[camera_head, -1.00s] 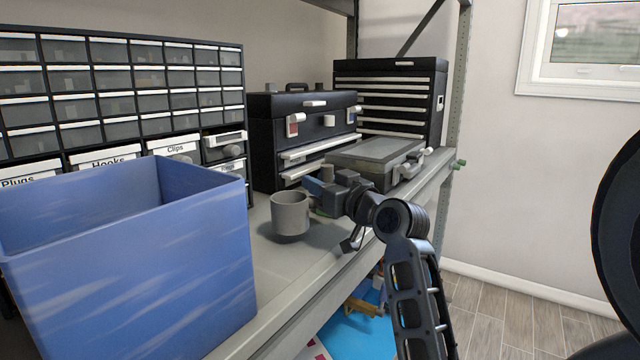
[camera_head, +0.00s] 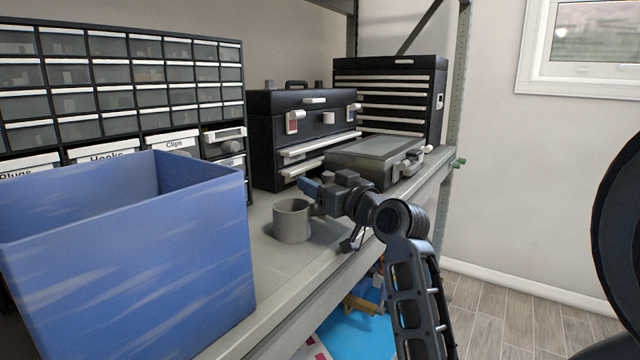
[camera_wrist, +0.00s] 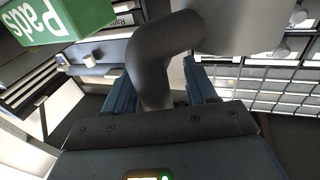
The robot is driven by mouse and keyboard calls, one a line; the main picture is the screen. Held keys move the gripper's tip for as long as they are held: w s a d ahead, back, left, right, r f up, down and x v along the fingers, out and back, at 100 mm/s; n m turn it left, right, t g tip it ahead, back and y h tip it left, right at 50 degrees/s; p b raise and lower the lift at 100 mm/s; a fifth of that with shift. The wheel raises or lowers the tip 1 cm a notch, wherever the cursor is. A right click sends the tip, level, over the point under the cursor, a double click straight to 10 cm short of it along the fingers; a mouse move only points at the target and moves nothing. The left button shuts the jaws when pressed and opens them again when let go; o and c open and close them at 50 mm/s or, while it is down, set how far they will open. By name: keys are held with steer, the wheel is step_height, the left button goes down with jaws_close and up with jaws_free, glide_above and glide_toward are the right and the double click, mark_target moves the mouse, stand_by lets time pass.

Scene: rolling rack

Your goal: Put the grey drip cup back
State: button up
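The grey drip cup (camera_head: 292,222) stands upright on the metal shelf (camera_head: 270,283), to the right of the blue bin. My gripper (camera_head: 314,196) is at the cup's right side. In the wrist view the cup's curved handle (camera_wrist: 153,65) passes between the two blue fingers of my gripper (camera_wrist: 162,88). A gap shows between the handle and the right finger, so the gripper looks open around the handle.
The blue bin (camera_head: 130,265) stands at the front left. Behind are drawer cabinets (camera_head: 120,90) and a black toolbox (camera_head: 300,130). A grey case (camera_head: 375,160) lies behind my gripper. In the wrist view a green "Pads" box (camera_wrist: 60,18) is at upper left.

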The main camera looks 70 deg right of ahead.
steer(key=shift+f, duration=0.2)
steer(key=shift+r+p, duration=0.2)
steer(key=shift+p, duration=0.1)
steer(key=v, duration=1.2)
steer(key=shift+r, duration=0.5)
